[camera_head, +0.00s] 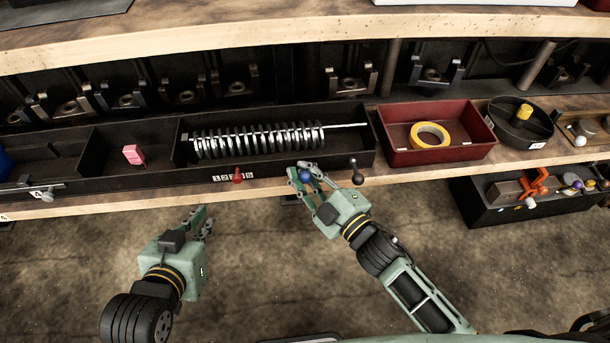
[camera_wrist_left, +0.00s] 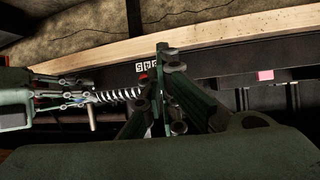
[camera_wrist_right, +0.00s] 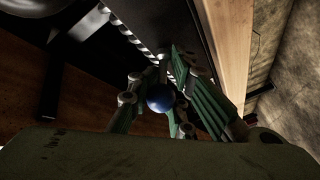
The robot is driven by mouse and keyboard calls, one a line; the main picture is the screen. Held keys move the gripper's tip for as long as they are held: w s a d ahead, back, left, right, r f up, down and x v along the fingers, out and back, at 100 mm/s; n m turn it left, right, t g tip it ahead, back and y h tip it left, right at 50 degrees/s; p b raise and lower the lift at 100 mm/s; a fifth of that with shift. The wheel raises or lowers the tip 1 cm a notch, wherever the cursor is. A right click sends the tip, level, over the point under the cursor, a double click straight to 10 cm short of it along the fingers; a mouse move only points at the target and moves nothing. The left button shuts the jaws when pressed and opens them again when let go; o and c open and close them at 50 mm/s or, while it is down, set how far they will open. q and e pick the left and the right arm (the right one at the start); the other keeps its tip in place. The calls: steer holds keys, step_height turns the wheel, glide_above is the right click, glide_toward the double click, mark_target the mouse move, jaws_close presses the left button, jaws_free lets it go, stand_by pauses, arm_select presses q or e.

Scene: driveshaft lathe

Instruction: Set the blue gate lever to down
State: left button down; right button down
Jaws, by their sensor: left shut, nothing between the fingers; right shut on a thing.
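The blue gate lever's round knob (camera_head: 305,175) shows at the front edge of the long black tray, below the spring-like coil. My right gripper (camera_head: 303,178) is shut on it, with the fingers around the knob. The blue knob (camera_wrist_right: 160,98) also shows between the fingers in the right wrist view; the lever's stem is hidden there. My left gripper (camera_head: 201,216) is shut and empty, in front of the bench edge over the floor. Its closed fingers (camera_wrist_left: 163,70) show in the left wrist view.
A red lever (camera_head: 237,175) stands left of the blue one by a number strip (camera_head: 232,177), and a dark lever (camera_head: 356,172) stands to the right. The black tray (camera_head: 160,180) holds a long coil (camera_head: 258,140) and a pink block (camera_head: 133,154). A red bin (camera_head: 455,158) holds yellow tape (camera_head: 429,135).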

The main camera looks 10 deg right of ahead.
steer(key=shift+f+b, duration=0.35)
steer(key=shift+b, duration=0.3)
steer(key=shift+s+t+b, duration=0.1)
steer(key=shift+t+b, duration=0.2)
steer(key=shift+b, duration=0.2)
arm_select(q)
steer(key=w+d+r+t+h, duration=0.1)
steer(key=w+r+t, duration=0.1)
steer(key=r, duration=0.4)
steer(key=w+d+r+t+h, duration=0.1)
steer(key=w+r+t, duration=0.1)
steer(key=r+t, duration=0.3)
steer(key=shift+d+r, duration=0.4)
steer(key=shift+r, duration=0.25)
steer(key=shift+w, duration=0.1)
arm_select(e)
steer(key=c, duration=1.7)
jaws_free()
steer(key=shift+r, duration=0.1)
steer(key=shift+d, duration=0.1)
steer(key=v, duration=1.2)
steer(key=shift+d+f, duration=0.1)
steer(key=shift+f, duration=0.15)
steer(key=shift+c, duration=0.2)
